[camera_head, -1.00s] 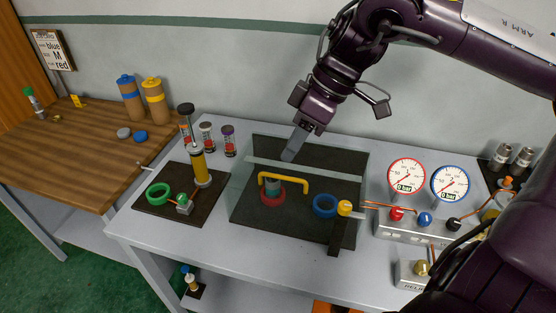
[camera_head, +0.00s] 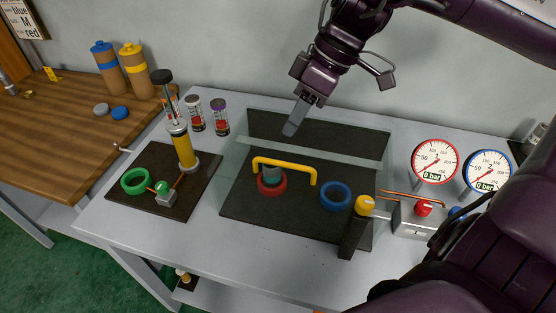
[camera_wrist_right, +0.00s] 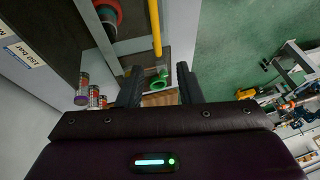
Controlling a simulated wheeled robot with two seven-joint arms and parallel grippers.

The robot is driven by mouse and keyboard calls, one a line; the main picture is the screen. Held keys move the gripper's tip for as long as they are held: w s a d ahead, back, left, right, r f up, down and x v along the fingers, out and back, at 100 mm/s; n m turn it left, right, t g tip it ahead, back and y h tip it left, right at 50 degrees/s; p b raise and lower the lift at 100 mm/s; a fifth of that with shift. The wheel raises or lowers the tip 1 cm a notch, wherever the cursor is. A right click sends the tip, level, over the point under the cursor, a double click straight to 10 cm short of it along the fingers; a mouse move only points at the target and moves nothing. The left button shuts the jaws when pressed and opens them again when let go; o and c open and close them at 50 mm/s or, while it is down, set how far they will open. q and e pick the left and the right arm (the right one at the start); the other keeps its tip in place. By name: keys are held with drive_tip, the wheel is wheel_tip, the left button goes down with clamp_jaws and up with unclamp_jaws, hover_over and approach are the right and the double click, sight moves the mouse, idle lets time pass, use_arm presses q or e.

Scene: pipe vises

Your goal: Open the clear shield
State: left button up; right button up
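The clear shield (camera_head: 345,155) stands as a see-through box over a black plate, with its top edge showing as a pale band. A yellow bar handle (camera_head: 284,164) is on the shield; it also shows in the right wrist view (camera_wrist_right: 157,30). Through the shield I see a red ring (camera_head: 271,187) and a blue ring (camera_head: 335,195). My right gripper (camera_head: 293,124) is above the back part of the shield, apart from the handle. In the right wrist view its two fingers (camera_wrist_right: 158,82) are spread with nothing held between them. My left gripper is not in view.
A black board (camera_head: 200,203) with a yellow cylinder (camera_head: 182,150) and green ring (camera_head: 135,181) is left of the shield. Small canisters (camera_head: 220,117) stand behind it. Pressure gauges (camera_head: 435,161) and a yellow knob (camera_head: 364,204) are on the right.

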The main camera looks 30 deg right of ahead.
drive_tip(key=x, duration=0.9)
drive_tip(key=shift+d, duration=0.3)
drive_tip(key=shift+c, duration=0.3)
clamp_jaws()
